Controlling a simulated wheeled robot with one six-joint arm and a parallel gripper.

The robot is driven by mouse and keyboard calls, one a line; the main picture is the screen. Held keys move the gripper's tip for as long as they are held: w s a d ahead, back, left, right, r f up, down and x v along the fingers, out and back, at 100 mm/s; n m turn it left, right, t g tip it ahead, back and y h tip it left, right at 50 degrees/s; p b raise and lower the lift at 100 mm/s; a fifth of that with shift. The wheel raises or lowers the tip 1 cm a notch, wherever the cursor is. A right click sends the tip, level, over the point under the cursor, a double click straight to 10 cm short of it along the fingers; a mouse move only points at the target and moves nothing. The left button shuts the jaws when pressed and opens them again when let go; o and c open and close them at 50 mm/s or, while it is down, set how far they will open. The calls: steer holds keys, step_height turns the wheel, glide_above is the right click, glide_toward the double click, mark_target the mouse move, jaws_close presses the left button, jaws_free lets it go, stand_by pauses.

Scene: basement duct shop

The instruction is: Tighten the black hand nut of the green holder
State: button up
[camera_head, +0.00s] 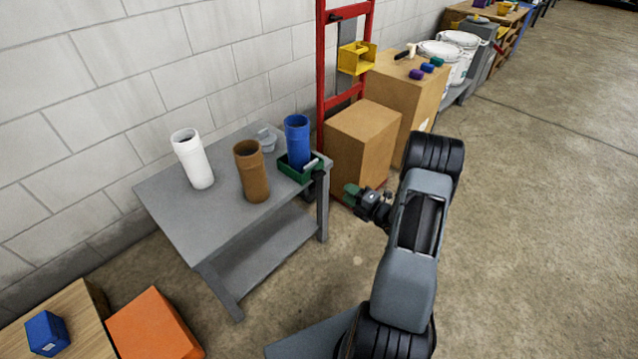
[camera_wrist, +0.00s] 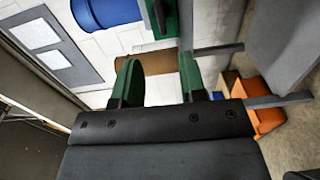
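The green holder (camera_head: 291,172) sits on the right end of the grey table, with the blue pipe (camera_head: 297,140) standing in it. A small dark part, seemingly the black hand nut (camera_head: 318,174), is at the holder's right side by the table edge. In the wrist view, the holder (camera_wrist: 185,18) is at the top, with a black part (camera_wrist: 160,14) in front of it. My gripper (camera_head: 351,193) is right of the table and apart from the holder. Its green fingers (camera_wrist: 160,82) are spread with nothing between them.
A brown pipe (camera_head: 251,171) and a white pipe (camera_head: 192,158) stand on the grey table (camera_head: 222,205). A cardboard box (camera_head: 362,142) and a red rack (camera_head: 322,60) are behind my gripper. An orange box (camera_head: 154,325) is front left. Floor at right is clear.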

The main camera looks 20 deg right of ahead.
mark_target(319, 175)
steer(key=b+x, duration=0.1)
steer(key=x, duration=1.2)
steer(key=shift+a+b, duration=0.2)
steer(key=shift+b, duration=0.15)
steer(key=shift+c, duration=0.2)
steer(key=c, duration=0.5)
